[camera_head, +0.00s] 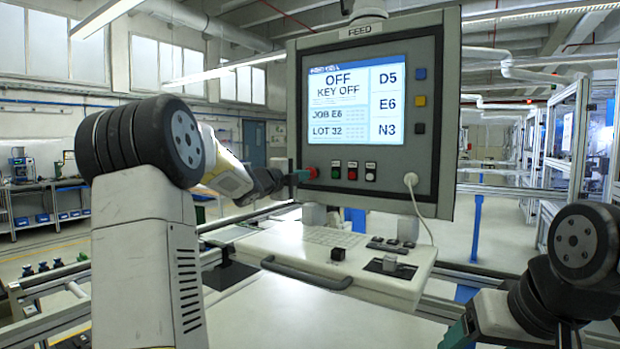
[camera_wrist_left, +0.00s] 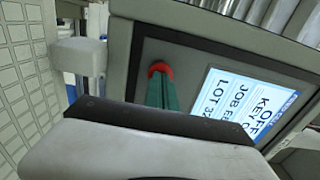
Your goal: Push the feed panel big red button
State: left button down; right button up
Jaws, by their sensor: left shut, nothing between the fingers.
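The grey FEED panel (camera_head: 440,165) stands in the middle of the head view, its screen (camera_head: 355,95) reading OFF, KEY OFF. The big red button (camera_head: 312,172) is at the panel's lower left; it also shows in the left wrist view (camera_wrist_left: 160,69). My left gripper (camera_head: 303,175) is shut and empty, its green fingertips (camera_wrist_left: 163,92) at the red button and partly covering it. Whether they touch or press it I cannot tell. Part of my right gripper (camera_head: 456,334) shows low at the right; its jaw state is unclear.
A white plug with a cable (camera_head: 411,179) is at the lower right. A keyboard shelf (camera_head: 340,262) with a front handle juts out below the panel.

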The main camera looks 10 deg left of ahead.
pick_arm(q)
jog(key=shift+w, duration=0.1)
jog(key=shift+w+d+r, duration=0.2)
jog(key=shift+w+d, duration=0.05)
jog(key=shift+w, duration=0.35)
jog(key=shift+d, duration=0.1)
